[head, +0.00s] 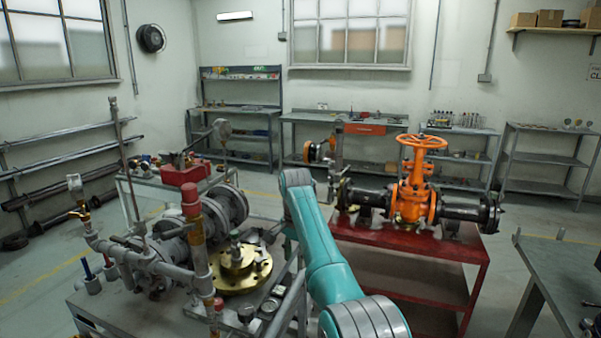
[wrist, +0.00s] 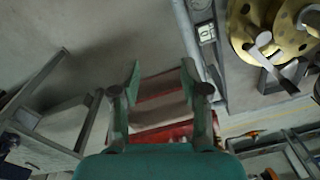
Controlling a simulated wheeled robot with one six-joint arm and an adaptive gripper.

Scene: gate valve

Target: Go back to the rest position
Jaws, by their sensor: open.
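The orange gate valve (head: 413,195) with its orange handwheel (head: 420,142) stands upright on the red table (head: 455,250), with black pipe stubs on both sides. In the head view my teal arm rises in front of the table's left part. I cannot make out my gripper clearly there. In the wrist view my gripper (wrist: 162,82) is open. Its two fingers are apart with nothing held between them. A red surface shows beyond and between the fingers, apparently the red table. The valve is not clearly seen in the wrist view.
Grey pipework (head: 175,245) and a brass flange (head: 240,270) stand on a bench close left of my arm. Brass discs (wrist: 275,30) show at the wrist view's upper right. A grey table (head: 560,275) stands at right. Shelves and workbenches line the back wall.

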